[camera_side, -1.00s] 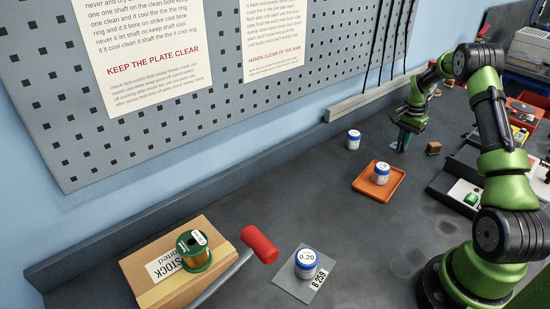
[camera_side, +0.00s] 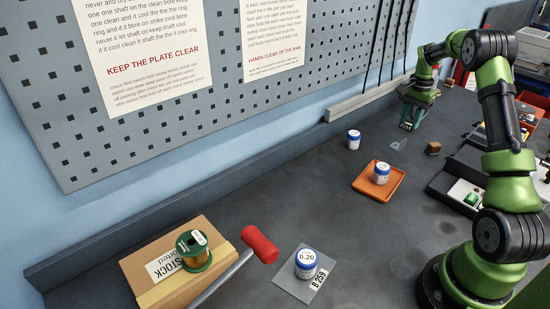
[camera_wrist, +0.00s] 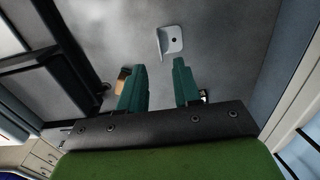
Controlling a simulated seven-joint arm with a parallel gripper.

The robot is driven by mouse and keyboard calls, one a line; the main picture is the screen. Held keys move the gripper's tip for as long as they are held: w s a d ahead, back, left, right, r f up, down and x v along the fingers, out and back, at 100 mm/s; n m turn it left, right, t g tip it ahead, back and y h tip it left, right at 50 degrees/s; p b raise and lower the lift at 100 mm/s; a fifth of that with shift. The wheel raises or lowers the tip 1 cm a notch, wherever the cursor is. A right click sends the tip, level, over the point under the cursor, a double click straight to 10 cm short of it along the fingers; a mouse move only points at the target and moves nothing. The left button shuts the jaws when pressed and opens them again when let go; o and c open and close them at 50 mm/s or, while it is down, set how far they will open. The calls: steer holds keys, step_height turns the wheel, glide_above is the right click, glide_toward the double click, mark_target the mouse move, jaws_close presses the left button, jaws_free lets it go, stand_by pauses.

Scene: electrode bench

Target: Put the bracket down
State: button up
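The bracket (camera_wrist: 170,41) is a small light grey bent piece with a dark hole. In the wrist view it rests on the dark bench, just beyond my fingertips. In the side view the bracket (camera_side: 398,145) lies on the bench below my gripper (camera_side: 409,127). In the wrist view the two green fingers of my gripper (camera_wrist: 159,64) are apart with nothing between them, so it is open and empty. It stands above the bench, clear of the bracket.
A blue-lidded jar (camera_side: 354,141) stands left of the bracket and a brown block (camera_side: 433,148) right of it. In front, an orange tray (camera_side: 364,188) holds another jar (camera_side: 382,172). A pegboard wall (camera_side: 235,70) rises behind. Bare bench surrounds the bracket.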

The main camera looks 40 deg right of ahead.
steer(key=a+r+n+t, duration=0.2)
steer(key=a+r+n, duration=0.1)
steer(key=a+r, duration=0.65)
steer(key=a+r+n+t, duration=0.25)
steer(key=a+r, duration=0.45)
steer(key=a, duration=0.6)
steer(key=s+a+n+t+y, duration=0.1)
steer(key=s+a+n, duration=0.3)
steer(key=a, duration=0.5)
steer(key=s+a+f+n+t+y, duration=0.1)
steer(key=s+a+n, duration=0.3)
steer(key=s+a, duration=0.4)
steer(key=shift+s+a+t, duration=0.25)
steer(key=shift+a+t, duration=0.1)
steer(key=shift+a, duration=0.55)
steer(key=shift+n, duration=0.25)
